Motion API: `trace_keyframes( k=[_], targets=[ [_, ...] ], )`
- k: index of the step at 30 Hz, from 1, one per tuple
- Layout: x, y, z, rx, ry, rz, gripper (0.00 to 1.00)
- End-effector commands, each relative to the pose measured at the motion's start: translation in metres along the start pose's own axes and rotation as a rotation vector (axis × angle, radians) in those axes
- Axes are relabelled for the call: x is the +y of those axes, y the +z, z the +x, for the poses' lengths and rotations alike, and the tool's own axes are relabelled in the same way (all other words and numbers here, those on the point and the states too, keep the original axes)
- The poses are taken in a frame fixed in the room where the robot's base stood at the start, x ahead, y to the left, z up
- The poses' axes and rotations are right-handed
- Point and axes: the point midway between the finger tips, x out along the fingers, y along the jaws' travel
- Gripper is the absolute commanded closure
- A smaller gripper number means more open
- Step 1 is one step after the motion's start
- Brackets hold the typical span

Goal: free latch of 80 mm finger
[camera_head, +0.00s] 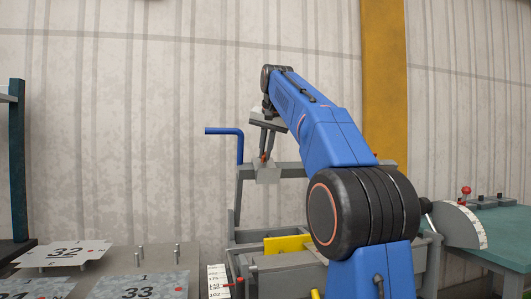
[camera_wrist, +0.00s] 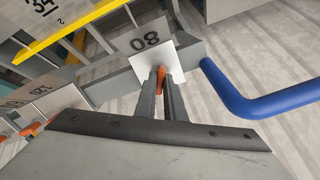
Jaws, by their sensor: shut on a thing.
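The 80 mm finger, a pale grey block marked 80, hangs on the grey clamping beam; its face shows in the wrist view (camera_wrist: 147,44) and in the head view (camera_head: 267,174). Its orange latch (camera_wrist: 161,73) sits at the lower edge of the face in the wrist view. My gripper (camera_wrist: 163,88) is shut on this latch, with one jaw on each side of it. In the head view my gripper (camera_head: 266,148) reaches down to the beam from above. The jaws partly hide the latch.
A blue bent handle (camera_wrist: 250,101) stands close beside the finger; it also shows in the head view (camera_head: 225,131). Other marked fingers (camera_wrist: 38,105) with orange latches sit at the wrist view's left. A yellow bar (camera_head: 287,243) lies below the beam. Numbered sheets (camera_head: 63,252) lie at left.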

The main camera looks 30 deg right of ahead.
Motion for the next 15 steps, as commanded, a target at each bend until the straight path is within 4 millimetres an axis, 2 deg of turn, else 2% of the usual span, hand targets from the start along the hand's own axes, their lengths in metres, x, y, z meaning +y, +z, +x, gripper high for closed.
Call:
trace_keyframes(
  k=[15],
  targets=[
    [0.0001, 0.0002, -0.0002, 0.000, 0.000, -0.411, 1.00]
  ],
)
